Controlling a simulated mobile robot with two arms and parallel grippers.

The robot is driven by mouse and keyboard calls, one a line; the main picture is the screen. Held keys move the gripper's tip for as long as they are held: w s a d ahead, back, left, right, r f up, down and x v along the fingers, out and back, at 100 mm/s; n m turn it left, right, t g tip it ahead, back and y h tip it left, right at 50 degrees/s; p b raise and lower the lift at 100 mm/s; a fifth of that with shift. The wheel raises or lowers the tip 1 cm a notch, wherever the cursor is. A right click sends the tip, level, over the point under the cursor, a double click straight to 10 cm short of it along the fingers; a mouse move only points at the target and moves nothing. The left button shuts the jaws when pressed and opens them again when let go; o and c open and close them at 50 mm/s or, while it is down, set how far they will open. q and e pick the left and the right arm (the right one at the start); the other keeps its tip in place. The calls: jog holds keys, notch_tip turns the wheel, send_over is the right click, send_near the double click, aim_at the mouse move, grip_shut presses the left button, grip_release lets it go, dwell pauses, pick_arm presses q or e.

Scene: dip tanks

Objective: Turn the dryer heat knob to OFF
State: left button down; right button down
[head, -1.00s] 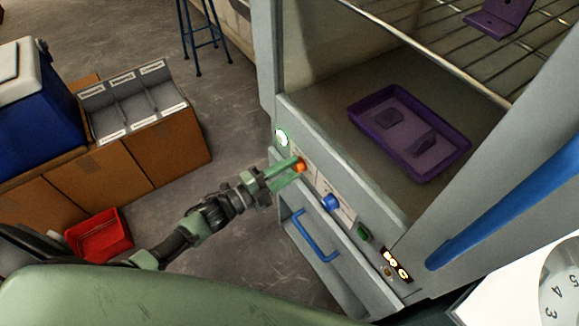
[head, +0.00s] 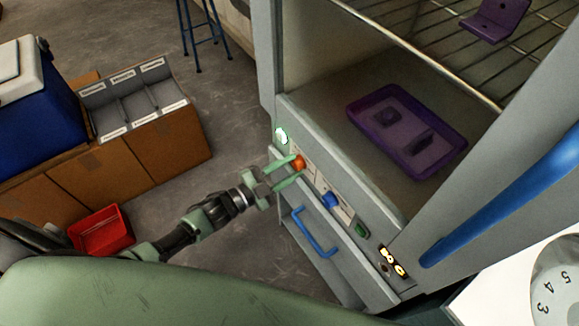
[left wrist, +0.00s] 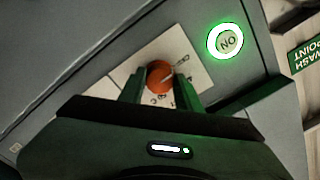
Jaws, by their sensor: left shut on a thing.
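The dryer (head: 345,200) stands right of centre in the head view, with a control strip along its front. An orange knob (head: 299,163) sits on the strip; it also shows in the left wrist view (left wrist: 159,75) on a white label plate (left wrist: 190,70). My left gripper (head: 295,168) has its two green fingers on either side of this knob, shut on it. A blue knob (head: 331,200) is further along the strip. My right gripper is not in view.
A lit green ON button (left wrist: 228,41) is beside the knob. A blue handle (head: 313,236) sits below the strip. A purple tray (head: 361,118) lies inside the dryer.

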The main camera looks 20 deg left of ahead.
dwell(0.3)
pick_arm(q)
jog(key=c, duration=1)
grip_release()
jog(key=v, duration=0.8)
jog(key=shift+b, duration=0.45)
jog(key=shift+w+f, duration=0.1)
